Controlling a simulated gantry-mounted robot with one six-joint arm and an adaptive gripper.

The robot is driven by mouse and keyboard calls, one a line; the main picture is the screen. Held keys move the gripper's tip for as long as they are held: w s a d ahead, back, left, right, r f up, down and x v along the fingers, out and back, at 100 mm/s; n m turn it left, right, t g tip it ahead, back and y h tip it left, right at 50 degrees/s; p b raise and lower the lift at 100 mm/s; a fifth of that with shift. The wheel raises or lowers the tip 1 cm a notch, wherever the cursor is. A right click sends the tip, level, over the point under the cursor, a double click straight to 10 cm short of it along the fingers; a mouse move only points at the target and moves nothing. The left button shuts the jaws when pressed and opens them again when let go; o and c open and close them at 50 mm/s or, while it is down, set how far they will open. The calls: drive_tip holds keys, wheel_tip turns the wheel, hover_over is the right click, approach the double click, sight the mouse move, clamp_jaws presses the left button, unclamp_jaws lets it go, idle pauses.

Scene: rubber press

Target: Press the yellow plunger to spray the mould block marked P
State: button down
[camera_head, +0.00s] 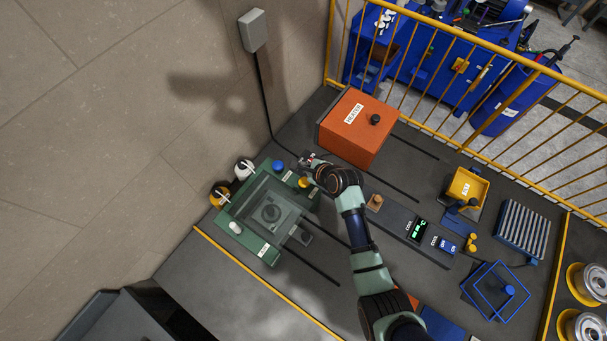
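A green station (240,245) stands on the dark bench, with a clear-looking cover over a round grey part (271,213) in its middle. A yellow plunger (303,182) is at its right corner. A blue plunger (278,166) is at its back edge and a white one (235,228) at its front left. I cannot make out a P; small white labels on the station, such as this label (264,250), are too small to read. My gripper (307,160) is just behind the yellow plunger, apparently above the bench. Its fingers are too small to tell open from shut.
An orange heater box (358,128) stands close behind my gripper. Two bottles (243,169) (220,194) stand at the station's left, by the wall.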

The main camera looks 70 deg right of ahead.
sight(304, 182)
wheel_tip(304, 182, down, 8)
drive_tip(key=b, duration=0.8)
drive_tip(key=shift+f+b, duration=0.35)
drive_tip(key=shift+f, duration=0.05)
drive_tip(key=shift+f, duration=0.1)
idle(0.7)
drive_tip(key=shift+f, duration=0.3)
drive_tip(key=shift+f+b, duration=0.65)
drive_tip(key=shift+f, duration=0.65)
idle(1.0)
idle(0.4)
drive_tip(key=shift+r+p, duration=1.7)
drive_tip(key=shift+p, duration=0.3)
drive_tip(key=shift+r, duration=0.1)
